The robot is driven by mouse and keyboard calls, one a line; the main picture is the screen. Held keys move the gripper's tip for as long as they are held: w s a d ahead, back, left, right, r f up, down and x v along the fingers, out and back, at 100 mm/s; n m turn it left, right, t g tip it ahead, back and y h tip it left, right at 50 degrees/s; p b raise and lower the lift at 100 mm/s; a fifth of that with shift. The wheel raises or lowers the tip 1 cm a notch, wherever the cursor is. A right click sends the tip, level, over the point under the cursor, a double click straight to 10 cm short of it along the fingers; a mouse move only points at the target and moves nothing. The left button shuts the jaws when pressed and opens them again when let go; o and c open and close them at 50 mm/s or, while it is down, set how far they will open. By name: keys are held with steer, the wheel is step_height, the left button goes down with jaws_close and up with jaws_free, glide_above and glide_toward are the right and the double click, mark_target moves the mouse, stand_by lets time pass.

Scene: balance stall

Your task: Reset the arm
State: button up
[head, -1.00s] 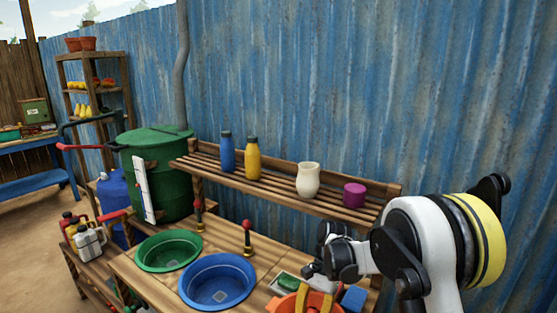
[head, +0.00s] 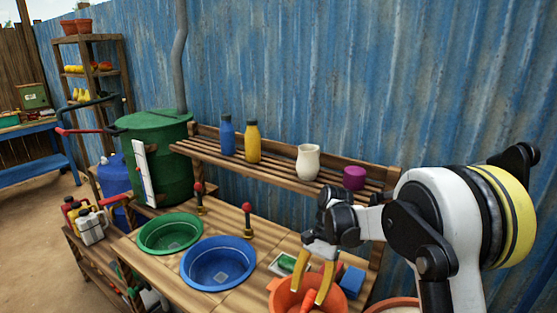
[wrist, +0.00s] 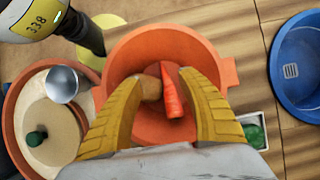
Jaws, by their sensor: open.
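My gripper (head: 317,287) is open, with its yellow fingers spread above the orange bowl (head: 284,296) at the front right of the wooden counter. In the wrist view the two fingers of my gripper (wrist: 160,105) frame the bowl (wrist: 143,42). An orange carrot-like item (wrist: 171,92) and a brown roundish item (wrist: 150,88) show inside the bowl between the fingers. Nothing is visibly held. My white arm with its yellow band reaches in from the right in the head view.
A blue basin (head: 218,263) and a green basin (head: 169,233) sit left of the bowl. A soap dish (head: 287,263) and blue sponge (head: 351,282) are close by. Behind is a slatted shelf with a blue bottle (head: 227,134), yellow bottle (head: 252,141), cream jar (head: 308,162) and magenta cup (head: 354,177).

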steer(key=w+a+r+m+t+y, duration=0.2)
steer(key=a+r+m+t+y, duration=0.15)
steer(key=r, duration=0.45)
steer(key=w+a+r+m+t+y, duration=0.25)
steer(key=a+r+m, duration=0.2)
steer(key=r, duration=0.35)
steer(key=w+a+r+m+t+y, duration=0.2)
steer(key=a+r+m+t+y, duration=0.15)
steer(key=r, duration=0.45)
steer(key=w+d+r+m+t+h, duration=0.1)
steer(key=d+r+m+t, duration=0.35)
steer(key=r+m, duration=0.3)
steer(key=w+d+r+m+t+h, duration=0.1)
steer(key=w+d+r+m+t, duration=0.15)
steer(key=r+m+t, duration=0.45)
steer(key=s+d+r+m+t+h, duration=0.2)
steer(key=s+d+m+h, duration=0.2)
steer(key=d+m+h, duration=0.65)
steer(key=s+d+f+m+g+h, duration=0.25)
steer(key=s+d+f+m, duration=0.45)
steer(key=m, duration=0.9)
steer(key=s+a+f+m+g+y, duration=0.2)
steer(key=s+f+m+g, duration=0.7)
steer(key=s+f, duration=0.9)
steer(key=f+m, duration=0.2)
steer(key=m, duration=0.1)
